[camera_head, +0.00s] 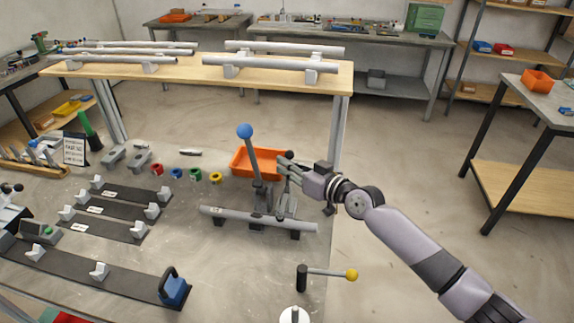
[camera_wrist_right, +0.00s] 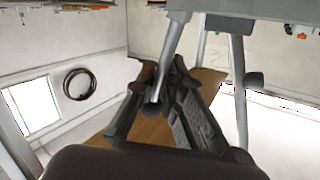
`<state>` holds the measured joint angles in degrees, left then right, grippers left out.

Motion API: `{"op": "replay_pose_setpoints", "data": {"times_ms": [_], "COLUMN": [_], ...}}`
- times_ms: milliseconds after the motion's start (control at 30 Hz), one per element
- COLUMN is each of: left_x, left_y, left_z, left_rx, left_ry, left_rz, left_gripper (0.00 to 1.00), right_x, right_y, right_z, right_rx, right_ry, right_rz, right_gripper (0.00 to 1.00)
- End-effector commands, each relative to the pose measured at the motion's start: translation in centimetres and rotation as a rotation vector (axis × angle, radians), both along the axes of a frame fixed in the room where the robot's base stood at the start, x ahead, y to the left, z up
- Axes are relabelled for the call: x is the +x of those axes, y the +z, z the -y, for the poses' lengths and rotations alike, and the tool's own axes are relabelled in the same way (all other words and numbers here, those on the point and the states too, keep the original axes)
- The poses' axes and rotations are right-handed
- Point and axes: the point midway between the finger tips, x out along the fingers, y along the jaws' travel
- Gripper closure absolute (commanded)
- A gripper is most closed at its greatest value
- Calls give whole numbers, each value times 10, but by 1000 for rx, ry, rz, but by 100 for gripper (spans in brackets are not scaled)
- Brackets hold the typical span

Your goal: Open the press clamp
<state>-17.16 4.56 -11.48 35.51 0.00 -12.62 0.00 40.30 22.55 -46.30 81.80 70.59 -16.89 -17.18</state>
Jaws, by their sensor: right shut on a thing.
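The press clamp (camera_head: 287,205) stands on the grey bench behind a grey tube (camera_head: 250,218) that lies across dark supports. A dark lever with a blue ball (camera_head: 244,131) rises beside it, tilted a little left. My right gripper (camera_head: 284,166) reaches in from the right at the upper part of the clamp, just below a black knob (camera_head: 289,155). In the right wrist view my dark fingers (camera_wrist_right: 165,95) close around a grey metal bar (camera_wrist_right: 165,65), which looks like the clamp's handle. The fingers hide part of the grip. My left gripper is not in view.
An orange bin (camera_head: 241,163) sits close behind the blue-ball lever. Coloured rings (camera_head: 194,174) and dark rails with grey blocks (camera_head: 110,218) lie to the left. Floor to the right is clear.

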Motion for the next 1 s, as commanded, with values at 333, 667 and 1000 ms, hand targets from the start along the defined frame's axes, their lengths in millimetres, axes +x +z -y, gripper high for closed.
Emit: {"op": "replay_pose_setpoints", "data": {"times_ms": [333,667,1000], "left_x": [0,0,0], "left_y": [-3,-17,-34], "left_z": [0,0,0], "left_rx": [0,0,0], "left_ry": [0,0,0], "left_rz": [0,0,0], "left_gripper": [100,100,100], "right_x": [24,41,49], "right_y": [-8,-24,-41], "right_z": [4,7,9], "right_rx": [71,134,189], "right_ry": [-2,-2,-1], "right_rz": [-321,-628,-896], "right_gripper": [100,100,100]}}
